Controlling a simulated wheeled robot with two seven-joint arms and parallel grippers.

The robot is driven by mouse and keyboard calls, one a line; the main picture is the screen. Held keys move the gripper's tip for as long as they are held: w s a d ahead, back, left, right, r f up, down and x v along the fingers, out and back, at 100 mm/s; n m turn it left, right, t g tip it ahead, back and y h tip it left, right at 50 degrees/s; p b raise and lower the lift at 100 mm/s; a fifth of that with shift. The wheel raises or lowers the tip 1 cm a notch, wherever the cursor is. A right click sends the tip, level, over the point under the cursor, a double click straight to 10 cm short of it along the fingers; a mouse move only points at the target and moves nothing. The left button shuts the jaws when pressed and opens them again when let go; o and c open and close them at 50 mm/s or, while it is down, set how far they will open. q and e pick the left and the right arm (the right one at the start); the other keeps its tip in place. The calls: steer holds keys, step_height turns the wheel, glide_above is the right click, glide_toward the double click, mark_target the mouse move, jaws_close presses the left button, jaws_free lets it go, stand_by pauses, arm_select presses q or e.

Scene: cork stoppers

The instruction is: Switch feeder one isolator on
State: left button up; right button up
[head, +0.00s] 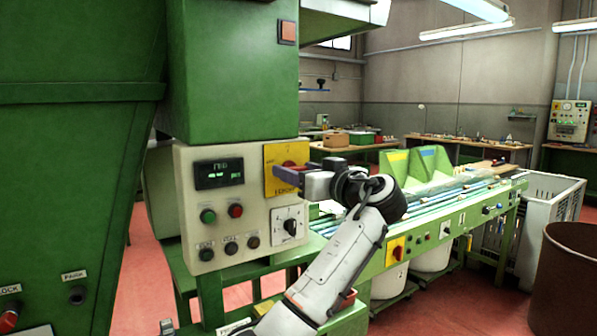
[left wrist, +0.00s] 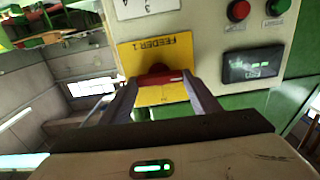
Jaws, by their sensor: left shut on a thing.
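The feeder one isolator is a red rotary handle (left wrist: 160,77) on a yellow plate (left wrist: 155,50). The plate reads FEEDER 1, upside down in the left wrist view. In the head view the left gripper (head: 279,173) reaches the panel from the right and hides most of the handle. Its turned position is hard to read. My right gripper is not in view.
The panel also has a green display (head: 219,174), a green button (head: 208,216), a red button (head: 236,211), several dark knobs below and a white rotary selector (head: 290,227) under the plate. A green conveyor (head: 440,255) stands to the right.

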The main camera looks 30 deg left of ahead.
arm_select(q)
steer(key=m+p, duration=0.1)
steer(key=m, duration=0.3)
steer(key=m+p, duration=0.1)
steer(key=m, duration=0.2)
steer(key=shift+w+m, duration=0.1)
steer(key=shift+m, duration=0.3)
steer(key=m, duration=0.9)
steer(key=shift+f+m, duration=0.2)
steer(key=shift+m, duration=0.4)
steer(key=o, duration=1)
steer(key=shift+d, duration=0.1)
steer(key=shift+o, duration=0.2)
